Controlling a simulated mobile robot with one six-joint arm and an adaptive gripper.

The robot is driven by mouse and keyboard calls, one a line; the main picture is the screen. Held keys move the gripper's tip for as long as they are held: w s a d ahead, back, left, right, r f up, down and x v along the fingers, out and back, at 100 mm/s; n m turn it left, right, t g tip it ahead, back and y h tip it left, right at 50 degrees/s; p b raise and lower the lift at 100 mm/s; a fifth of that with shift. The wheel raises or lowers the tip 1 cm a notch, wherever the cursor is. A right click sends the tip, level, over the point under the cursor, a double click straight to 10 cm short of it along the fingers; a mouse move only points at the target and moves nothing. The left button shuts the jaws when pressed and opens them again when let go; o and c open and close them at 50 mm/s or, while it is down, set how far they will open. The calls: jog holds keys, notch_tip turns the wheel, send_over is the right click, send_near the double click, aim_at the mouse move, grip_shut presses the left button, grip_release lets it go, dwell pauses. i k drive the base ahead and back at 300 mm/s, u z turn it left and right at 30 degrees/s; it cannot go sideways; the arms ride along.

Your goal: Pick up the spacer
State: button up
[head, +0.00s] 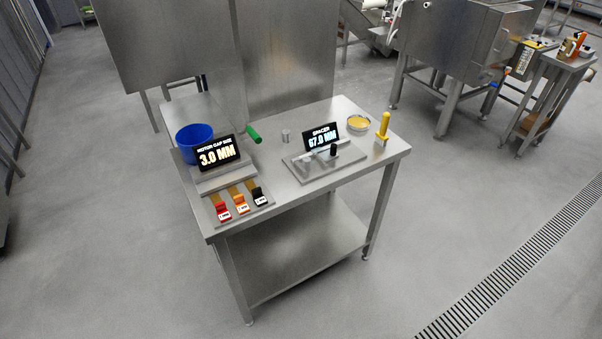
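A small grey metal cylinder (285,136) stands on the steel table (280,172), left of a black display (322,136) that reads "SPACER 67.0 MM". It may be the spacer, but it bears no label that I can read. The display stands on a grey fixture (324,160) with a black knob (333,151) and small grey metal parts too small to tell apart. My gripper is not in view.
A second display (220,153) reads "3.0 MM". Red (223,211), orange (242,203) and black (260,196) tabs sit before it. A blue bowl (195,138), green handle (254,134), yellow dish (358,123) and yellow-handled tool (383,127) are near. The table's front right is clear.

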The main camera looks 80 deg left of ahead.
aim_at(306, 161)
jog(key=k, duration=1.2)
jog(key=u, duration=5.05)
jog(key=i, duration=0.15)
jog(key=z, duration=2.5)
jog(key=i, duration=0.35)
jog(key=u, duration=0.15)
